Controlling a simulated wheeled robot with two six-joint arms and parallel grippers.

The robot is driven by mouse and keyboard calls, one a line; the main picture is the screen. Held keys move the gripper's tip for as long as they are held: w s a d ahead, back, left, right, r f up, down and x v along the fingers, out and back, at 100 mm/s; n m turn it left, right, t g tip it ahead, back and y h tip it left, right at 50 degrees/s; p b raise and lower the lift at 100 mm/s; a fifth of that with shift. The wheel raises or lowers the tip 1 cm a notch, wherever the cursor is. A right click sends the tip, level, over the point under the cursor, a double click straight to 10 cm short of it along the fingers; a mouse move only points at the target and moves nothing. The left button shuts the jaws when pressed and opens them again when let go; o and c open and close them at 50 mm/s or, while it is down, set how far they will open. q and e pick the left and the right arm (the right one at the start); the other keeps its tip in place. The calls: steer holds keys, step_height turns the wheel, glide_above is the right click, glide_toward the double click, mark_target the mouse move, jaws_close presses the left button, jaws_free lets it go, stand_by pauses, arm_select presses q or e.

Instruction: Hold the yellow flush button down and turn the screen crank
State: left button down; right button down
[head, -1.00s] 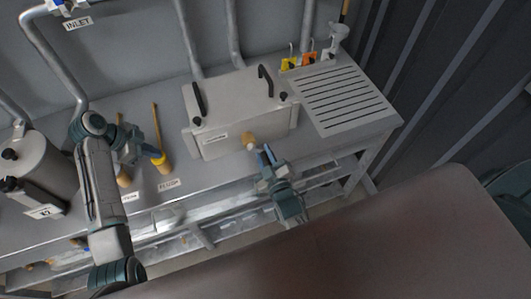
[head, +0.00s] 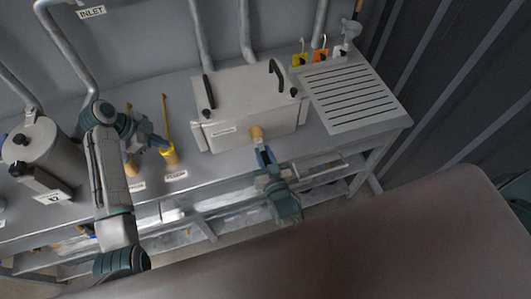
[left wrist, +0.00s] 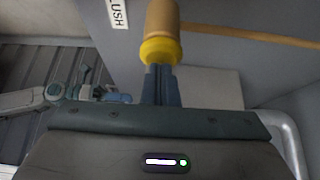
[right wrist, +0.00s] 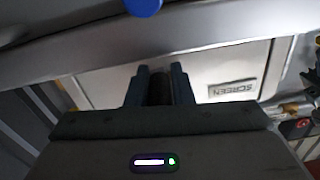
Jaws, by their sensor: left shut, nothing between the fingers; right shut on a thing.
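The yellow flush button (head: 170,155) stands on the bench by the FLUSH label (head: 175,176). My left gripper (head: 164,149) is shut and empty, its fingertips at the button. In the left wrist view the fingertips (left wrist: 160,70) meet the yellow rim of the tan-and-yellow button (left wrist: 161,48); I cannot tell how far it is pressed. The screen box (head: 245,100) has the tan hub of the screen crank (head: 256,132) on its front. My right gripper (head: 264,156) is shut on the crank's handle, which shows dark between the fingers in the right wrist view (right wrist: 160,90).
A grey cylindrical tank (head: 45,150) stands at the left. A slotted drain plate (head: 350,97) lies right of the box, with small tagged hooks behind it. Another tan handle (head: 131,165) stands left of the button. Pipes run up the wall behind.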

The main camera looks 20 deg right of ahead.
steer(key=shift+w+r, duration=0.15)
steer(key=shift+r, duration=0.1)
steer(key=c, duration=1.5)
jaws_free()
steer(key=shift+o, duration=1)
steer(key=shift+f, duration=0.15)
